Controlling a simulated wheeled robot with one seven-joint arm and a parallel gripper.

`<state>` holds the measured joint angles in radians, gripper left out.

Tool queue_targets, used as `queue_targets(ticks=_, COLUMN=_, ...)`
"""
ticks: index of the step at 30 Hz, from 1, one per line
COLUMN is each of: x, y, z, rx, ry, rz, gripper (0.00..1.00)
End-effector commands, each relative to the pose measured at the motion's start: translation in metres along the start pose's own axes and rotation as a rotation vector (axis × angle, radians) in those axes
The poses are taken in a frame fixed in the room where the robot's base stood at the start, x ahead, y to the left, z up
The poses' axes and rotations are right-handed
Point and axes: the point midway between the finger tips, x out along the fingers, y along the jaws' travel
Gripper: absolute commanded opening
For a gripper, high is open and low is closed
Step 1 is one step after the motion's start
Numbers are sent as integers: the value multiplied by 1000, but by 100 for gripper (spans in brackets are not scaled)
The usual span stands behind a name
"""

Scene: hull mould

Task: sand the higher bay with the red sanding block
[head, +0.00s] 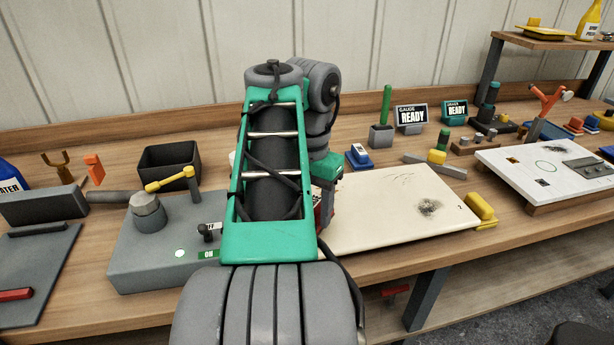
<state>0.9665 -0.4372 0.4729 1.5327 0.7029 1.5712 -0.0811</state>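My arm crosses the middle of the view and hides much of the bench behind it. My gripper (324,208) is mostly hidden behind the arm at the left edge of a cream panel (370,220). A small red and pale patch shows beside it; I cannot tell whether this is the red sanding block or whether the gripper holds it. The panel has a dark rough patch (430,207) at its right and fainter marks near its back edge. I cannot tell which area is the higher bay. A red bar (15,295) lies on a grey plate at the far left.
A grey machine (165,250) with a yellow lever and a black bin (168,165) stand left. A yellow clamp (482,210) sits at the panel's right edge. A white board (550,175) is further right. Blue, green and yellow tools and two READY signs stand behind.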

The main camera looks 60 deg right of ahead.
Motion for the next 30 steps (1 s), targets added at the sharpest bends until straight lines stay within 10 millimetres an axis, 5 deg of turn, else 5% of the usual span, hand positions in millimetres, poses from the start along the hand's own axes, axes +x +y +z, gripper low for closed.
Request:
queue_targets(ticks=16, x=-52, y=-4, z=3, rx=-13, ry=-1, rz=1, gripper=18)
queue_targets(ticks=30, x=-56, y=-4, z=3, rx=-16, ry=-1, rz=1, gripper=18)
